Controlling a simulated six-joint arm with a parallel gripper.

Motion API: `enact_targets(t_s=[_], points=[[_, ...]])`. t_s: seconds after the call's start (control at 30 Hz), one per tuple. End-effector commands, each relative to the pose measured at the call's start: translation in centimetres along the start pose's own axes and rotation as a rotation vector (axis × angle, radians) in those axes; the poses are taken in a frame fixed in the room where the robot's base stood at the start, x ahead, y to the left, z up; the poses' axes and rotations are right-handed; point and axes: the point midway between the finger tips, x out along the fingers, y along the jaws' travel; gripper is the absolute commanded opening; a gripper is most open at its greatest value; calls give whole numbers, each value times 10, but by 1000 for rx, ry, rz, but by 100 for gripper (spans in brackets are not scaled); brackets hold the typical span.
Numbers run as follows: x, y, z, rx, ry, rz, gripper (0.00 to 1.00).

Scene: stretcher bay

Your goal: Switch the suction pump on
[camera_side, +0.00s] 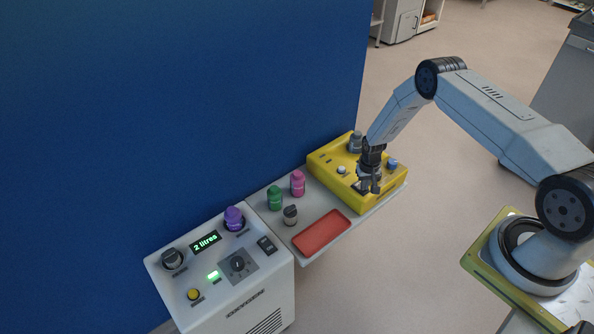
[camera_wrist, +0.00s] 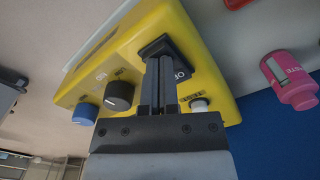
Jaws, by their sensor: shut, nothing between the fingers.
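A yellow box-shaped unit, which looks like the suction pump (camera_side: 325,161), stands at the far end of the shelf in the side view; its name is not legible. In the wrist view the yellow panel (camera_wrist: 222,62) carries a black rocker switch (camera_wrist: 155,47), a black knob (camera_wrist: 118,97), a blue knob (camera_wrist: 84,113) and a white button (camera_wrist: 199,105). My gripper (camera_side: 369,189) is shut and empty, low over the unit's front. In the wrist view my fingertips (camera_wrist: 161,62) overlap the switch's near edge; I cannot tell whether they touch it. Lettering beside the switch is partly hidden.
A red tray (camera_side: 321,234), a pink bottle (camera_side: 297,183), a green bottle (camera_side: 275,198) and a grey-capped jar (camera_side: 290,215) are on the shelf. A white machine (camera_side: 215,301) with a lit "2 litres" display stands nearer. A blue wall (camera_side: 180,110) rises behind.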

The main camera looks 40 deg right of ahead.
Motion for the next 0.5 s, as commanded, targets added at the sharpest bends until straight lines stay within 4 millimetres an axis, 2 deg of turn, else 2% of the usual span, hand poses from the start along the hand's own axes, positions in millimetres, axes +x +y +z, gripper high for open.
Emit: enact_targets(t_s=[0.27, 0.5], points=[[-1, 0, 0, 0, 1, 0, 0], [-12, 0, -1, 0, 1, 0, 0]])
